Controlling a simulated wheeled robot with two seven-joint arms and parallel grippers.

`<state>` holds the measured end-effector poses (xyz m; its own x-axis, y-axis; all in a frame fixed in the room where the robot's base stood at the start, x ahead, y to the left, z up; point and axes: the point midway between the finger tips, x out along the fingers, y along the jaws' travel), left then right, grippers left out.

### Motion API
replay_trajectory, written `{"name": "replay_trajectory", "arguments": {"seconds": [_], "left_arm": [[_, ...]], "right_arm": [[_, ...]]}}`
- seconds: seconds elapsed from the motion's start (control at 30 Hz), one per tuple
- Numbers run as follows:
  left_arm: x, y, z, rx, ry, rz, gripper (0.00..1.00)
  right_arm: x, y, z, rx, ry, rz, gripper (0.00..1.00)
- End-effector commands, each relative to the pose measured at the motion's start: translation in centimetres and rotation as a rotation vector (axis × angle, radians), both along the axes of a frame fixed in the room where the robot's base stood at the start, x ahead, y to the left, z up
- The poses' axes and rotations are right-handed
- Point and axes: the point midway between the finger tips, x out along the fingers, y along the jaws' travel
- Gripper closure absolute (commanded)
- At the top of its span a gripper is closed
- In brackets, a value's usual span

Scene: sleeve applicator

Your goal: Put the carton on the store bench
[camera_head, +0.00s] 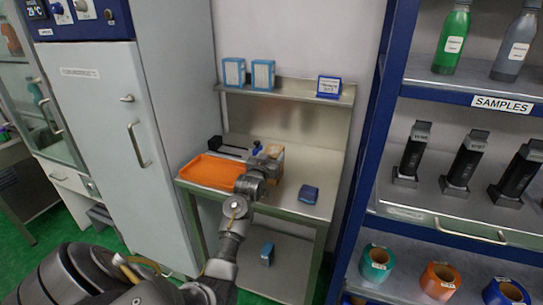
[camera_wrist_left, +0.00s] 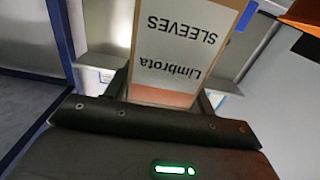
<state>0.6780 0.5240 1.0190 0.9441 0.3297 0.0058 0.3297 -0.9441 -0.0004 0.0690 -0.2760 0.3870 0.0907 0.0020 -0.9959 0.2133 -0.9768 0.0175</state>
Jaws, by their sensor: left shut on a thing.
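The carton (camera_wrist_left: 182,45) is white with tan sides and reads "Limbrota SLEEVES", upside down in the left wrist view. It fills the space between the fingers of my left gripper (camera_wrist_left: 163,93), which is shut on it. In the head view my left gripper (camera_head: 267,160) is over the middle of the steel store bench (camera_head: 290,212), and the carton (camera_head: 275,151) shows only in part behind it. I cannot tell whether the carton touches the bench top. My right gripper is not in view.
An orange tray (camera_head: 208,171) lies left of my gripper, with a black device (camera_head: 230,149) behind it. Blue-and-white boxes (camera_head: 263,75) stand on the bench's upper shelf. A blue-framed sample rack (camera_head: 365,150) stands close at the right.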

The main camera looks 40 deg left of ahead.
Motion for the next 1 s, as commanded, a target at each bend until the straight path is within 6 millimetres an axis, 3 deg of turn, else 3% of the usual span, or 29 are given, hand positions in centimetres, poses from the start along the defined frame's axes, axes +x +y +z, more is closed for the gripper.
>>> {"name": "replay_trajectory", "arguments": {"seconds": [0.07, 0.1, 0.23, 0.63, 1.0], "left_arm": [[0.0, 0.0, -0.1, 0.001, -0.002, 0.000, 0.79], [0.0, 0.0, -0.2, 0.000, 0.000, 0.000, 0.42], [0.0, 0.0, -0.2, 0.000, 0.000, 0.000, 0.25], [-0.5, -0.2, -0.1, -0.001, 0.002, 0.000, 0.24], [-7.4, -2.6, -0.3, 0.002, 0.001, -0.001, 0.24]], "right_arm": [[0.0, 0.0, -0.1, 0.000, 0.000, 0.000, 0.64], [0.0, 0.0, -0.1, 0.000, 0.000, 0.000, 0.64], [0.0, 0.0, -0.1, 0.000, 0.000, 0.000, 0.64], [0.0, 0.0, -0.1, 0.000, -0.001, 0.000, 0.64], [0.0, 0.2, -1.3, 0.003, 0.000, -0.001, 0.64]]}}
